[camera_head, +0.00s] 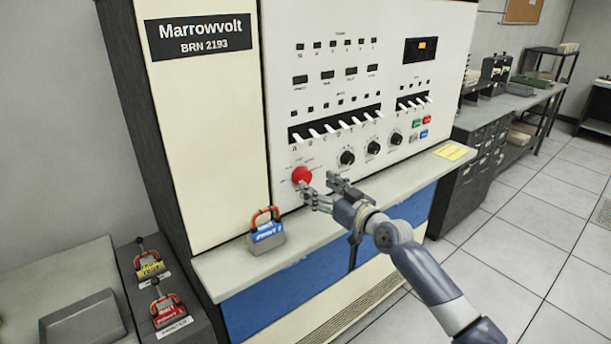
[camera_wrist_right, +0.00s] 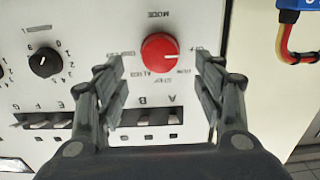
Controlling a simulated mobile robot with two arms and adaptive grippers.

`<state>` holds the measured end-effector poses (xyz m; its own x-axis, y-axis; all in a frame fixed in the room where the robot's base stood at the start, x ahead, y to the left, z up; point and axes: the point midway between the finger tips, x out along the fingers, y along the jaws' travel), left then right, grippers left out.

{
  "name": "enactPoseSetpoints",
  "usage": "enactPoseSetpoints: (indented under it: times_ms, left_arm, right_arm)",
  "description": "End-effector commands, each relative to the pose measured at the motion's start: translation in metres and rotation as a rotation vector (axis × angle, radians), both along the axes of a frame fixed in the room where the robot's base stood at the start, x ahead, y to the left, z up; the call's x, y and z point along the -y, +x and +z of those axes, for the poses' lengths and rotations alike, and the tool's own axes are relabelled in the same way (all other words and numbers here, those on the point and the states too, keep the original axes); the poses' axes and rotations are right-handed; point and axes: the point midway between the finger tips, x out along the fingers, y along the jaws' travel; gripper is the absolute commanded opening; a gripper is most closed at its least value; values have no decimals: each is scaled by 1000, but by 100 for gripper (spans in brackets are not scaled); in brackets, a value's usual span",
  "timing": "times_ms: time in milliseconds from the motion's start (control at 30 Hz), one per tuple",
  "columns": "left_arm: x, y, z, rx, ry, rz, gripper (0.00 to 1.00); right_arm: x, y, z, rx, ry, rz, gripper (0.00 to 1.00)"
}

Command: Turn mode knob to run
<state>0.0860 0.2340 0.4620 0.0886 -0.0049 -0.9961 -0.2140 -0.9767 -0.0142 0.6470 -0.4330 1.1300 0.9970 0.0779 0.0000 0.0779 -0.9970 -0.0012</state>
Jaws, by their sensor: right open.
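The red mode knob (camera_head: 301,175) is on the lower left of the cream control panel (camera_head: 283,80). It also shows in the right wrist view (camera_wrist_right: 160,54), upside down, with the word MODE beside it. A pale mark on its face points toward the labels, too small to read surely. My right gripper (camera_head: 322,190) is open in front of the panel, just right of the knob in the head view. In the right wrist view its fingers (camera_wrist_right: 160,85) stand apart on either side of the knob, not visibly touching it. My left gripper is not in view.
Black knobs (camera_head: 347,157) and a row of white switches (camera_head: 335,129) sit near the red knob. A blue-labelled padlock-like block (camera_head: 266,232) stands on the shelf (camera_head: 235,270) below. A yellow note (camera_head: 451,151) lies at the shelf's right end.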

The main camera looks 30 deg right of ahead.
Motion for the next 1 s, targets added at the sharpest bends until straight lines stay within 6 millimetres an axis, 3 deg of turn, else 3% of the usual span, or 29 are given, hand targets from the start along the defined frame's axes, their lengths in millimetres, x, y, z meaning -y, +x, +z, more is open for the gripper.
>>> enactPoseSetpoints:
  times_ms: [333, 800, 1000]
  left_arm:
    - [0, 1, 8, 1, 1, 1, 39]
    - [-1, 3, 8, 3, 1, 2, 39]
    - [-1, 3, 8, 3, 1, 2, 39]
  right_arm:
    - [-3, 46, 1, 1, 1, -1, 63]
    - [-4, 57, -1, -1, -1, -1, 63]
    - [-4, 56, 0, -1, -1, -1, 20]
